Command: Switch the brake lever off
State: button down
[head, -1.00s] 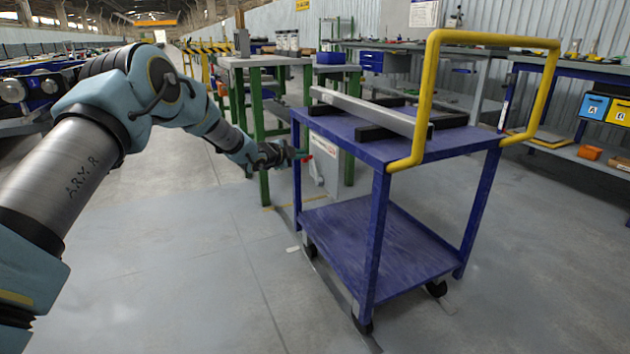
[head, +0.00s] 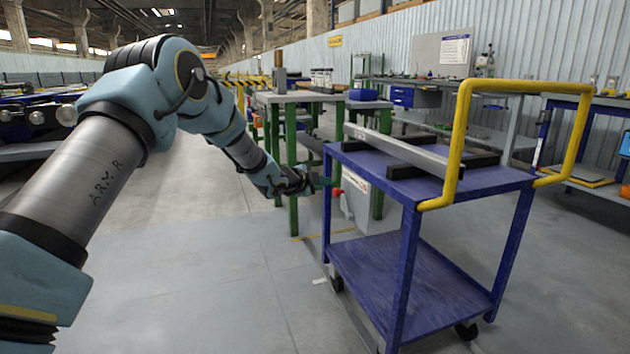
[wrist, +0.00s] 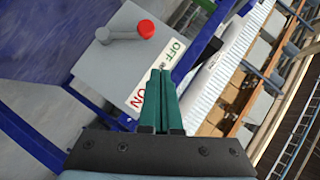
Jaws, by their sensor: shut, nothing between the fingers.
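The brake lever (wrist: 124,34) is a short grey arm with a red knob (wrist: 146,29) on a grey box (wrist: 88,65). In the wrist view, a white label beside it reads OFF and ON; the knob lies nearer the OFF end. My gripper (head: 325,182) is shut and empty by that leg. Its green fingers (wrist: 161,74) overlap the label in the wrist view, apart from the knob. I cannot tell whether they touch the box.
A blue cart (head: 410,262) with a yellow handle (head: 455,140) stands right of my gripper, carrying a metal bar (head: 405,148) on black blocks. A green-legged bench (head: 283,97) stands behind. The floor at left is clear.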

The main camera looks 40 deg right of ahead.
jog(key=shift+v, duration=2.35)
jog(key=shift+w+r, duration=0.2)
jog(key=w+a+n+t+y, duration=0.25)
jog(key=w+a+n, duration=0.2)
jog(key=a, duration=0.55)
jog(key=w+a+n+t+y, duration=0.1)
jog(key=w+a+n+y, duration=0.3)
jog(key=a, duration=0.6)
jog(key=a+f+n+y, duration=0.1)
jog(key=a+n+y, duration=0.35)
jog(key=a, duration=1.35)
jog(key=s+a+f+n+g+y, duration=0.1)
jog(key=s+a+n+g+y, duration=0.1)
jog(key=s+a+n, duration=0.7)
jog(key=s+a+f+n+g+y, duration=0.1)
jog(key=s+a+n+g, duration=0.35)
jog(key=s+a, duration=0.9)
notch_tip(320, 180, up, 28)
jog(key=w+a+t+p, duration=0.1)
jog(key=w+a+p, duration=0.1)
jog(key=p, duration=2.6)
jog(key=shift+w+n+t, duration=0.4)
jog(key=shift+w+n, duration=0.05)
jog(key=shift+w, duration=0.05)
